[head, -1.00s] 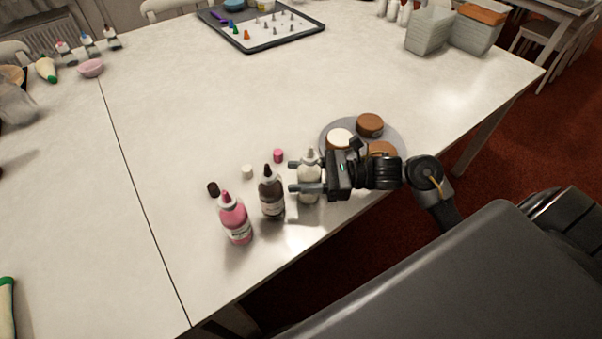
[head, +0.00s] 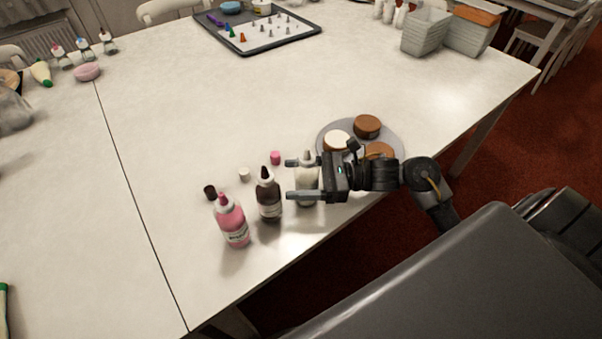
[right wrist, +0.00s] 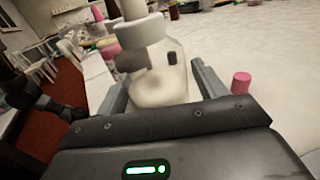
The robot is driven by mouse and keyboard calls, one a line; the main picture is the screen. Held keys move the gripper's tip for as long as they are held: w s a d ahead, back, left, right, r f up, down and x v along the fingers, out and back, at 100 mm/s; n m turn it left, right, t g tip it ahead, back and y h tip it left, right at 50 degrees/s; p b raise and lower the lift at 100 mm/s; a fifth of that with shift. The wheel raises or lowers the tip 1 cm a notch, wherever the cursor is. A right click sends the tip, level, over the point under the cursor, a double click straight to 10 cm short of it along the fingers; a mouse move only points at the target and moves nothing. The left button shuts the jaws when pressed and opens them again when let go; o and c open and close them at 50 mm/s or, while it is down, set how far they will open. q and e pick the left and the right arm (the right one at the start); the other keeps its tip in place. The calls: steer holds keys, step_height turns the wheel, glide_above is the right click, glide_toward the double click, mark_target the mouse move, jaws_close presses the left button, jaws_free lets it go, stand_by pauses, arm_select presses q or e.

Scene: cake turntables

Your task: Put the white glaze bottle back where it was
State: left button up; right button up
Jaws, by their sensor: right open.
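The white glaze bottle (head: 307,183) stands upright on the table near its front edge, to the right of the brown bottle (head: 268,196) and the pink bottle (head: 231,222). My right gripper (head: 289,179) is open, its two fingers on either side of the white bottle. In the right wrist view the clear bottle with white content (right wrist: 160,84) stands between the open fingers (right wrist: 160,85); whether either finger touches it I cannot tell. My left gripper is not in view.
A turntable (head: 397,132) with several small cakes is behind my right gripper. Loose caps lie behind the bottles: pink (head: 275,158), white (head: 244,174) and dark (head: 210,192). A tray of nozzles (head: 262,47) is at the back. The table's middle is clear.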

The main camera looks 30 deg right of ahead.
steer(key=shift+r, duration=0.15)
steer(key=shift+f+v, duration=0.2)
steer(key=shift+v, duration=0.65)
steer(key=b+v, duration=0.2)
steer(key=v, duration=0.7)
steer(key=shift+s+d+r, duration=0.1)
steer(key=shift+d, duration=0.05)
steer(key=shift+s+d+r+b, duration=0.1)
steer(key=shift+s+d+b, duration=0.15)
steer(key=shift+d, duration=0.2)
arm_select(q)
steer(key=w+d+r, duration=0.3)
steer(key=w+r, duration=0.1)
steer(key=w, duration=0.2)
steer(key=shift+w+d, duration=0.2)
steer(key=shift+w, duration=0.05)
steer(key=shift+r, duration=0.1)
